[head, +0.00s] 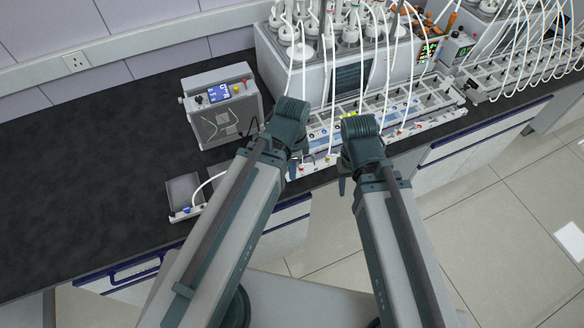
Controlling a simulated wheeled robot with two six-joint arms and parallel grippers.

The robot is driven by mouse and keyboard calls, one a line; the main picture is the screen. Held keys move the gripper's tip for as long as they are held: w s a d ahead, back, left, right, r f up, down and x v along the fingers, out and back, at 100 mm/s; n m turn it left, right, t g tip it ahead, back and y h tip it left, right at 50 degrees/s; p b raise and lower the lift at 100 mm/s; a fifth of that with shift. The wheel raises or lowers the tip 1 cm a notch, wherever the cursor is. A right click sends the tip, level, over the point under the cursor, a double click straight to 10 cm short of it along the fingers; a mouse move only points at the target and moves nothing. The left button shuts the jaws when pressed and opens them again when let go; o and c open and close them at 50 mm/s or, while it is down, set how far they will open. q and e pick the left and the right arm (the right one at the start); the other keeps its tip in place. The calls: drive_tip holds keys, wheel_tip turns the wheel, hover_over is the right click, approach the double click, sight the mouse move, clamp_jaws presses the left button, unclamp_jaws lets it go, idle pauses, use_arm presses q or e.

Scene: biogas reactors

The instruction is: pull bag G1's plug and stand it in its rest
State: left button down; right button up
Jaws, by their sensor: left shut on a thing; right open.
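My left gripper (296,168) is at the front edge of the bench, by the near end of a long rack (385,115) of small units with white tubes. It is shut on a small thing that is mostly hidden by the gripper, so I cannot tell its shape. My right gripper (343,184) is open and empty, in front of the same rack and a little to the right. I cannot make out bag G1's label, its plug or its rest at this size; my arms cover part of this area.
A grey instrument (220,100) with a blue display stands left on the black bench (90,150). A small open tray (184,190) with a white tube (208,181) sits near the front edge. A reactor bath (352,75) with several bottles stands behind the rack. The bench's left side is clear.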

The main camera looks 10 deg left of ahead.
use_arm(q)
drive_tip(key=shift+r+p, duration=0.95)
drive_tip(key=shift+r, duration=0.1)
drive_tip(key=shift+r, duration=0.2)
drive_tip(key=shift+r+p, duration=0.8)
drive_tip(key=shift+p, duration=0.2)
drive_tip(key=shift+f, duration=0.1)
